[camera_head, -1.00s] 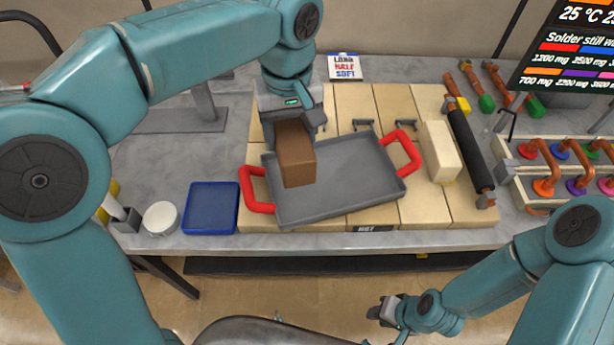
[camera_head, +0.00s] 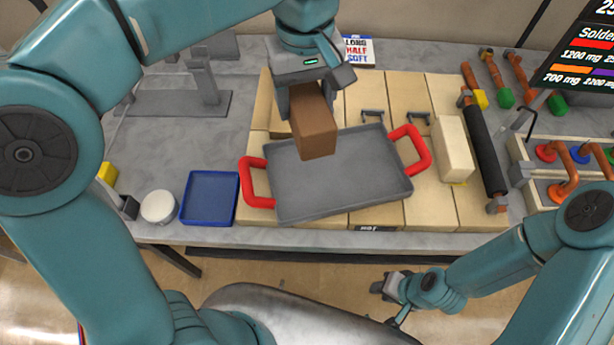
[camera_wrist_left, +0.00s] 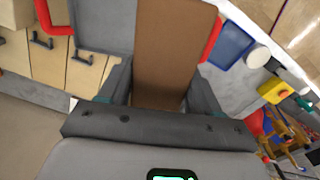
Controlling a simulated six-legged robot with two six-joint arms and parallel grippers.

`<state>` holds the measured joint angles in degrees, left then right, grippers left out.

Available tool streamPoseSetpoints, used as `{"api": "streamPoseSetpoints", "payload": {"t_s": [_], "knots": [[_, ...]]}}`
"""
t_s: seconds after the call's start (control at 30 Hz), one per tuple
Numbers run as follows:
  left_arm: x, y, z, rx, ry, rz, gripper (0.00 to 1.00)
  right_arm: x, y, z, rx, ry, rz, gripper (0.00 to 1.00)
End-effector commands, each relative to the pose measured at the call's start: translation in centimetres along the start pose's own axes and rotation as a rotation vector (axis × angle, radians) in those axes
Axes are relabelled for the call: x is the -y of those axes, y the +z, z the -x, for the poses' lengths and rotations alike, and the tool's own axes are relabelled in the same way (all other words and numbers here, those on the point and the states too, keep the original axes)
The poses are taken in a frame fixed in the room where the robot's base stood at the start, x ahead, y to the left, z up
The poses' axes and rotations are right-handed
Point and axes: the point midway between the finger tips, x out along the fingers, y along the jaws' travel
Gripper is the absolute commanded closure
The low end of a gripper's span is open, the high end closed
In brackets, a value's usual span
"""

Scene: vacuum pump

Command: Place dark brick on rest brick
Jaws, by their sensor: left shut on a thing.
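The dark brick (camera_head: 314,128) is brown and held by my left gripper (camera_head: 311,90), above the far left part of the grey tray. In the left wrist view the brick (camera_wrist_left: 168,50) sits between the two fingers of the gripper (camera_wrist_left: 160,100), which are shut on it.
A blue tray (camera_head: 210,198) and a white round container (camera_head: 158,206) are at the left.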

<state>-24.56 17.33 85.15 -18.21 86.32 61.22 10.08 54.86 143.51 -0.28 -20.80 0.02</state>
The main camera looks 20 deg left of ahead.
Motion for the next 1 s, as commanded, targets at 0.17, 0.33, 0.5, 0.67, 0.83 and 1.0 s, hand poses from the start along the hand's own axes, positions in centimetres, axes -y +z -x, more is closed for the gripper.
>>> {"api": "streamPoseSetpoints", "payload": {"t_s": [0.17,0.33,0.5,0.67,0.83,1.0], "knots": [[0.0,0.0,-1.5,0.0,0.0,0.0,1.0,0.0,0.0,-0.1,0.0,0.0,0.0,0.7],[0.0,-0.1,-5.7,0.002,-0.003,-0.001,1.0,-0.1,0.0,-0.3,0.0,0.0,0.0,0.7],[-0.1,-0.2,-10.1,0.003,-0.004,-0.001,1.0,0.0,0.0,-0.1,0.0,0.0,0.0,0.7],[-0.2,-0.3,-13.5,0.001,-0.002,-0.001,1.0,0.0,0.0,0.0,0.0,0.0,0.0,0.7],[-0.3,-0.3,-15.4,-0.001,0.001,0.0,1.0,0.1,0.0,0.1,0.0,0.0,0.0,0.7],[-0.2,-0.3,-17.1,0.001,-0.001,-0.001,1.0,0.1,0.0,0.3,0.0,0.0,0.0,0.7]]}}
